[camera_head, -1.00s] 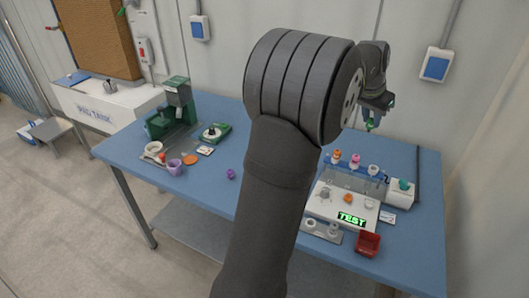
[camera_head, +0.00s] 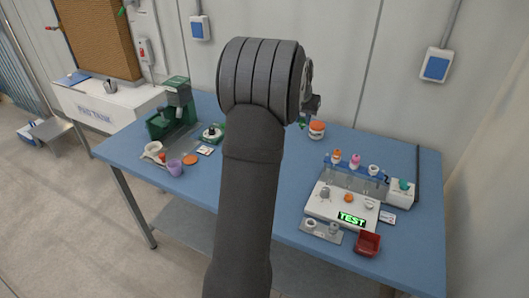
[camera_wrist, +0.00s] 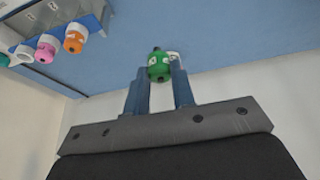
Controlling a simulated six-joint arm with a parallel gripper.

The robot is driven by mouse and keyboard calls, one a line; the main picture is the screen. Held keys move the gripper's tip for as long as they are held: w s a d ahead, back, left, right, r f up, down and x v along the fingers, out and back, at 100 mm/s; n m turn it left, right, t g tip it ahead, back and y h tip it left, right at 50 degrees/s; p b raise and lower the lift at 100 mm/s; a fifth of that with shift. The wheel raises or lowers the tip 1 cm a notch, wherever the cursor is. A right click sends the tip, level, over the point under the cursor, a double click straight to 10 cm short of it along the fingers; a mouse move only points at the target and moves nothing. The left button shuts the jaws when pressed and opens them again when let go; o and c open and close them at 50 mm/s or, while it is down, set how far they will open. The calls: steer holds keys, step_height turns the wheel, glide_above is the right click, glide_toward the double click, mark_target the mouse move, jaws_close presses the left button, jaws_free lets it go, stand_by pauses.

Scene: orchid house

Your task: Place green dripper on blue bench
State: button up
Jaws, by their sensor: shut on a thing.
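In the wrist view my gripper (camera_wrist: 160,85) is shut on the green dripper (camera_wrist: 159,68), a small round green bottle held between the two fingertips. The blue bench (camera_wrist: 225,35) shows beyond it; I cannot tell the exact gap between dripper and bench. In the head view the blue bench (camera_head: 410,240) runs across the middle. There my arm hides most of the gripper, and a bit of the green dripper (camera_head: 303,124) shows at the right of my wrist, over the bench's back part.
A jar with an orange lid (camera_head: 317,128) stands near the dripper. A blue rack (camera_head: 355,169) with orange, pink and white drippers stands right, behind a scale (camera_head: 352,218) reading TEST. Green equipment (camera_head: 177,103) stands left.

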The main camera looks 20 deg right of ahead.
step_height(320, 180, down, 18)
steer(key=shift+r, duration=0.2)
steer(key=shift+f, duration=0.15)
steer(key=o, duration=1)
steer(key=shift+c, duration=0.2)
steer(key=v, duration=1.2)
